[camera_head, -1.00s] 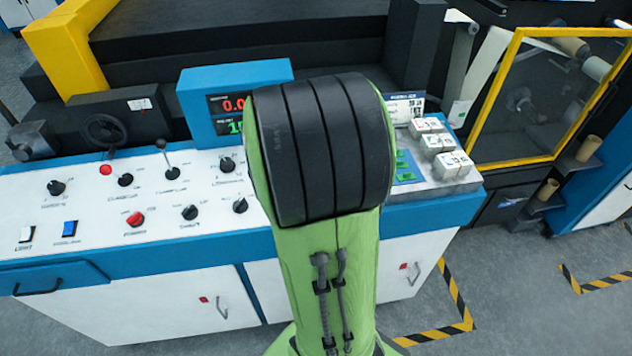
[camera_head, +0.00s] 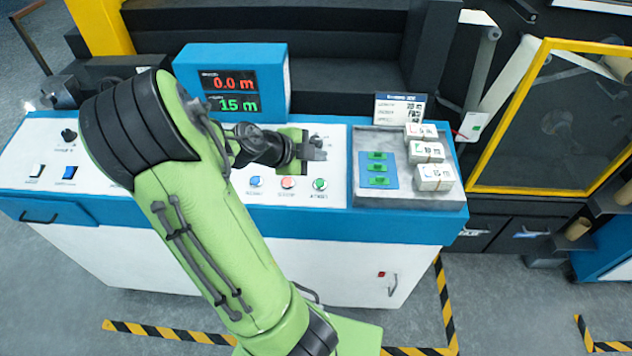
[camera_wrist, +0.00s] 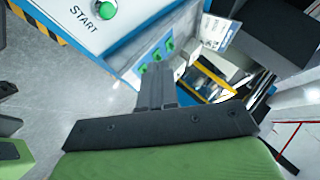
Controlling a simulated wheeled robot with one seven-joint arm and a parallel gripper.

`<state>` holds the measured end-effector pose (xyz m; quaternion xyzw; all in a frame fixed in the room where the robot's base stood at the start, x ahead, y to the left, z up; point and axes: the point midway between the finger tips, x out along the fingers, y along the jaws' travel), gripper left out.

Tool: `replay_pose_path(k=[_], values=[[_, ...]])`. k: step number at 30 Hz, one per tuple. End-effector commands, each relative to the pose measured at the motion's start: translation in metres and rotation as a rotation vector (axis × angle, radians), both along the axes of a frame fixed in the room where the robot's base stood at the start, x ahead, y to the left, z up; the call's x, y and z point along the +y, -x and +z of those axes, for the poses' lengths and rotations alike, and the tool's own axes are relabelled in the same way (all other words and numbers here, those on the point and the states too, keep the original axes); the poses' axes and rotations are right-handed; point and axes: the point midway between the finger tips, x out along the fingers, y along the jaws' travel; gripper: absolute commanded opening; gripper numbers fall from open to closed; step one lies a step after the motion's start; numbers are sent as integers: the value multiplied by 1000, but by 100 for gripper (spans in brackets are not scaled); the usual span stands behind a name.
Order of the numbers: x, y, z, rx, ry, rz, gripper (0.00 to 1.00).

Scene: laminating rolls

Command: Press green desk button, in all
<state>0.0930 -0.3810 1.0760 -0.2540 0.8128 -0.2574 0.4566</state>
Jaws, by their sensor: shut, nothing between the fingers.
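The green desk button (camera_head: 319,184) is a small round button at the right end of a row of three on the white panel. In the wrist view it is a round green button (camera_wrist: 104,8) at the upper left edge, with the word START beside it. My gripper (camera_head: 318,148) is over the panel, just behind the button in the head view, and apart from it. In the wrist view its closed, empty fingers (camera_wrist: 157,80) are below and right of the button.
A blue button (camera_head: 255,182) and a red button (camera_head: 287,183) sit left of the green one. Right of them, a grey tray (camera_head: 400,195) holds a blue pad (camera_head: 377,169) with green pieces and white stacked blocks (camera_head: 434,177). A display (camera_head: 232,82) stands behind.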

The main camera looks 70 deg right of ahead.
Motion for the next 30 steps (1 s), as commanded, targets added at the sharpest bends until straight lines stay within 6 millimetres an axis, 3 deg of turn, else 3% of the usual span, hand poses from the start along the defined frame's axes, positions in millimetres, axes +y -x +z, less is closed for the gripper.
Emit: replay_pose_path(k=[8, 22, 30], values=[[-2, -1, -14, 0, -2, 1, 0], [-13, -4, -82, -2, -1, 2, 0], [-15, -4, -88, 0, -2, 2, 0]])
